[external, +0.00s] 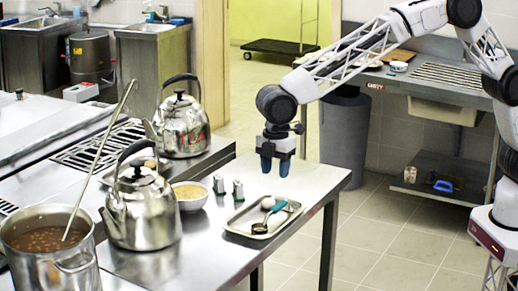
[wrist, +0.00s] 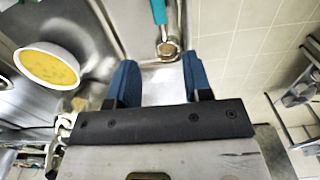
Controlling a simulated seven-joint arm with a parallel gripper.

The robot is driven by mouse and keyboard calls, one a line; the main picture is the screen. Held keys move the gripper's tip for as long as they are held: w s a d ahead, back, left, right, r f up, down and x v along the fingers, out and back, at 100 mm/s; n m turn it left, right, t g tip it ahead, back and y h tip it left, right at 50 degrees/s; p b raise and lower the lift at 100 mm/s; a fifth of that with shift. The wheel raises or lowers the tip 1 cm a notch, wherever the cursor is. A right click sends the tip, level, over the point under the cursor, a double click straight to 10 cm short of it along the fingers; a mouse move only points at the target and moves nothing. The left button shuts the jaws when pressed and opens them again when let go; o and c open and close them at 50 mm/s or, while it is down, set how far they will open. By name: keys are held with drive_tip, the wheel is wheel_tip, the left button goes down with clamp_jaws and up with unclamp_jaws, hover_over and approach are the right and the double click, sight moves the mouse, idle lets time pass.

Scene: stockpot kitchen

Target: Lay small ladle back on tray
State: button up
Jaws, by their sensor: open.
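The small ladle, with a teal handle (external: 278,208) and a small dark-looking bowl (external: 259,228), lies on the shallow metal tray (external: 236,229) near the table's front edge. In the wrist view its metal bowl (wrist: 168,48) and part of the teal handle (wrist: 159,10) show at the top, beyond my fingertips. My gripper (external: 274,168) points down, open and empty, above the table and apart from the ladle. In the wrist view my gripper's blue fingers (wrist: 159,76) are spread with nothing between them. The tray is partly cut off there.
Two kettles (external: 142,210) and a stockpot (external: 45,260) holding a long-handled utensil (external: 100,155) stand farther left. The table's right end is clear.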

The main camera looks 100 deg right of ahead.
drive_tip(key=s+d+r+m, duration=0.15)
drive_tip(key=s+r, duration=0.35)
drive_tip(key=s, duration=0.6)
drive_tip(key=s+r+m+t, duration=0.1)
drive_tip(key=s+r+m, duration=0.1)
drive_tip(key=s+r, duration=0.65)
drive_tip(key=s+d+r+m, duration=0.1)
drive_tip(key=s+r, duration=0.1)
drive_tip(key=s, duration=1.1)
drive_tip(key=s+f+m, duration=0.2)
drive_tip(key=s, duration=1.4)
drive_tip(key=s+d+f+m+t, duration=0.1)
drive_tip(key=s+f+m, duration=0.1)
drive_tip(key=s, duration=1.4)
drive_tip(key=shift+f+t, duration=0.3)
